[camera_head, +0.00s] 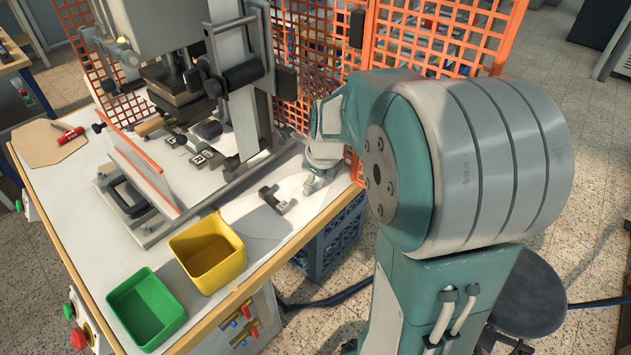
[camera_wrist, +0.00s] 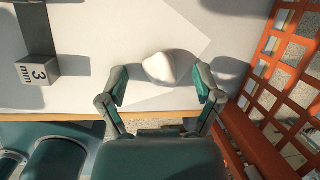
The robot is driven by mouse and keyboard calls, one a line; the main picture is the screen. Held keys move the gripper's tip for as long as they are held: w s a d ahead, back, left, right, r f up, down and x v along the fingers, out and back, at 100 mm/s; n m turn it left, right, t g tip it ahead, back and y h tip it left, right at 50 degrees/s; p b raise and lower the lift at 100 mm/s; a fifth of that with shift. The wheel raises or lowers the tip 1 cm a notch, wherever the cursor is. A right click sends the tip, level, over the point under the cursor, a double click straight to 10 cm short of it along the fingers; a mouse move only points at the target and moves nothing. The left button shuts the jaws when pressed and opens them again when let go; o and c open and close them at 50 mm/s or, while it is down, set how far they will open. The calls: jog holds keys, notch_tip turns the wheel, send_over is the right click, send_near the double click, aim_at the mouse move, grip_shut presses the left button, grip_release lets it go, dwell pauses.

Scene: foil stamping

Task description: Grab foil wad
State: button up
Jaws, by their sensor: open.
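The foil wad (camera_wrist: 159,67) shows in the wrist view as a pale, rounded lump on the light tabletop, partly over a brighter patch. My gripper (camera_wrist: 160,80) is open, with one finger to the left and one to the right of the wad. The wad lies between and slightly beyond the fingertips, with gaps on both sides. In the head view my gripper (camera_head: 311,183) is low over the right end of the table, by the orange fence. I cannot make out the wad there.
The orange fence (camera_wrist: 262,75) stands close on the right. The table edge (camera_wrist: 60,117) runs near my gripper. The stamping press (camera_head: 240,100), yellow bin (camera_head: 228,272) and green bin (camera_head: 165,333) stand further left.

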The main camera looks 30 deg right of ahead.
jog(key=c, duration=0.8)
jog(key=shift+r, duration=0.1)
